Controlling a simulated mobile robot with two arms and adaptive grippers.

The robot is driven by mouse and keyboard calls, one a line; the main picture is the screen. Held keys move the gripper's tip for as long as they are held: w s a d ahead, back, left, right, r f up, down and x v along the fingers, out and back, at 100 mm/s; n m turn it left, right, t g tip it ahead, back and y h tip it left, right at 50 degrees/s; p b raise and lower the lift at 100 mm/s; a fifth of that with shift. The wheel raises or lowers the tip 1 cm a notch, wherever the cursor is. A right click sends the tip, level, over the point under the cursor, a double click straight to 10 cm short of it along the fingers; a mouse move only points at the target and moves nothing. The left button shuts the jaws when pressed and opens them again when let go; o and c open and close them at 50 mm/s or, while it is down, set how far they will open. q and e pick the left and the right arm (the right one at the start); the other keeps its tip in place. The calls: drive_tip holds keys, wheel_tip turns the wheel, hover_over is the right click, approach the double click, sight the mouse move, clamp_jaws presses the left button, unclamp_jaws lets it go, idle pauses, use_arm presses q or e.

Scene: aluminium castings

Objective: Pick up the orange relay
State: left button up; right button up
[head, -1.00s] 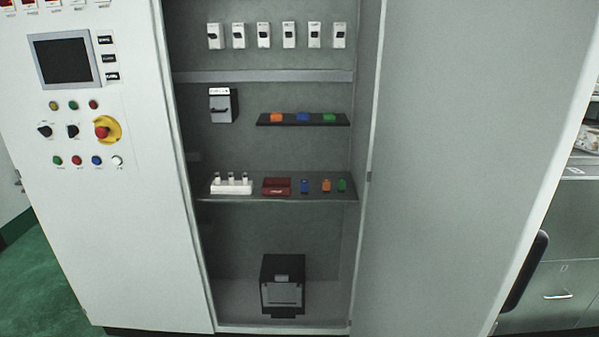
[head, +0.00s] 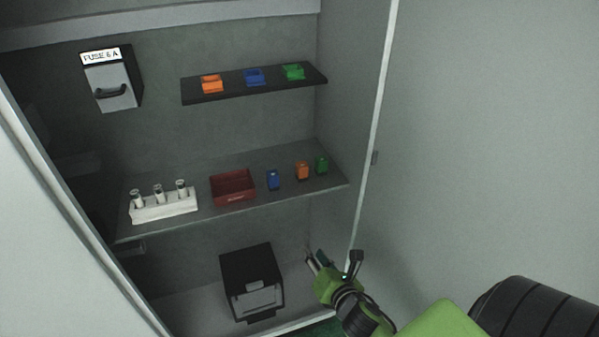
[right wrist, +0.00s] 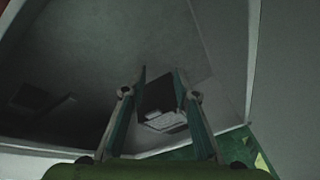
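The small orange relay (head: 302,171) stands on the middle shelf (head: 215,211) inside the cabinet, between a blue block (head: 273,180) and a green block (head: 322,164). My right gripper (head: 333,257) is below and to the right of it in the head view, apart from it, near the cabinet's lower right edge. The right wrist view shows its two fingers (right wrist: 161,82) spread apart with nothing between them. The orange relay cannot be made out in the right wrist view. My left gripper is not in view.
A dark red tray (head: 233,188) and a white rack (head: 165,206) with vials share the shelf. Above, a small dark shelf (head: 255,87) holds orange, blue and green sockets. A black box (head: 252,281) stands on the cabinet floor. The open door (head: 480,130) bounds the right side.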

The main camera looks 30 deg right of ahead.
sight(304, 168)
wheel_tip(304, 168, up, 19)
drive_tip(key=d+n+t+h, duration=0.1)
drive_tip(key=n+t+h, duration=0.1)
drive_tip(key=n+t, duration=0.35)
drive_tip(key=shift+n+g, duration=0.75)
drive_tip(key=shift+n, duration=0.1)
drive_tip(key=x, duration=0.8)
drive_tip(key=shift+w+r, duration=0.1)
drive_tip(key=shift+r, duration=0.2)
drive_tip(key=shift+b+x, duration=0.8)
drive_tip(key=shift+x, duration=2.2)
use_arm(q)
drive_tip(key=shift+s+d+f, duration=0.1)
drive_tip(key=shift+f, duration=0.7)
use_arm(e)
drive_tip(key=shift+r, duration=0.1)
clamp_jaws()
